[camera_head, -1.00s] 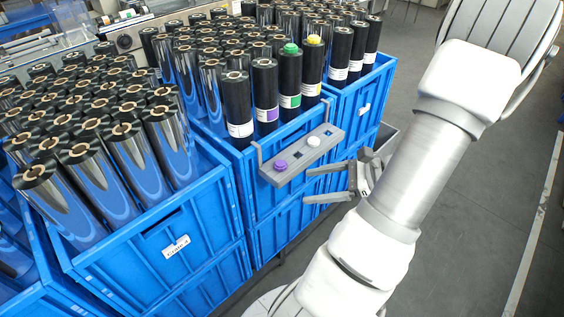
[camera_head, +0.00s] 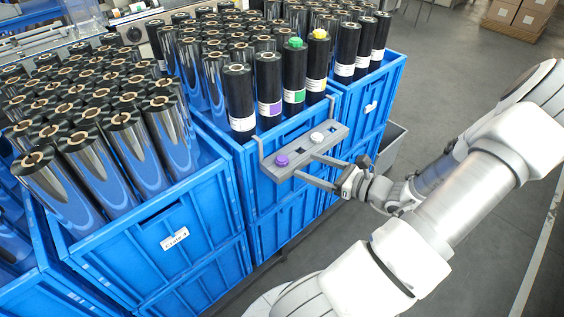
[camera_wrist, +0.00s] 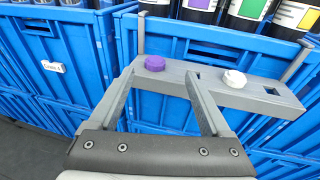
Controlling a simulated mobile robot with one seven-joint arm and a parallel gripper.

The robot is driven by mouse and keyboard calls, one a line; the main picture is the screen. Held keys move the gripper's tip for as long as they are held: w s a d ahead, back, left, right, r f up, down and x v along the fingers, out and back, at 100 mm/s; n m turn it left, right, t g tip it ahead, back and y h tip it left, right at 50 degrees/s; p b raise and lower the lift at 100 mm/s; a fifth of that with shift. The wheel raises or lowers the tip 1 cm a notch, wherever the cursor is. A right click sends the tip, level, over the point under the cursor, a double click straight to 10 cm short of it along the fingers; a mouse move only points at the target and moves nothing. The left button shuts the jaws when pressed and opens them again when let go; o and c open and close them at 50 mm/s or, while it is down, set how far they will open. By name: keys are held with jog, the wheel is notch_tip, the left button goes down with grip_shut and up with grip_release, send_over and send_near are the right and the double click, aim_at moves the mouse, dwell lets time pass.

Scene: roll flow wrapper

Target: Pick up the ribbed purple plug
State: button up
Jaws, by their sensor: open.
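The ribbed purple plug (camera_head: 282,160) sits on the left end of a grey rack (camera_head: 301,158) hooked on the front of a blue crate. In the wrist view the purple plug (camera_wrist: 155,63) shows beyond and between my fingertips, nearer the left one. My gripper (camera_head: 314,170) is open and empty, its fingers reaching toward the rack from the front right. In the wrist view my gripper (camera_wrist: 158,75) has its fingers spread wide, and they overlap the rack's front edge. I cannot tell whether they touch it. A white plug (camera_head: 317,137) sits further right on the rack.
Blue crates (camera_head: 170,238) full of dark film rolls stand behind and left of the rack. Rolls with green (camera_head: 295,42) and yellow (camera_head: 319,34) plugs on top stand just behind it. Empty slots show on the rack. Grey floor (camera_head: 470,75) is open to the right.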

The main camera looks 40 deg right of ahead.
aim_at(285, 160)
jog(key=x, duration=0.2)
jog(key=shift+w+a, duration=0.1)
jog(key=shift+w, duration=0.2)
jog(key=x, duration=0.2)
jog(key=b+x, duration=0.1)
jog(key=x, duration=0.1)
jog(key=shift+a+f, duration=0.25)
jog(key=shift+a, duration=0.15)
jog(key=shift+w+a, duration=0.1)
jog(key=shift+w, duration=0.3)
grip_shut()
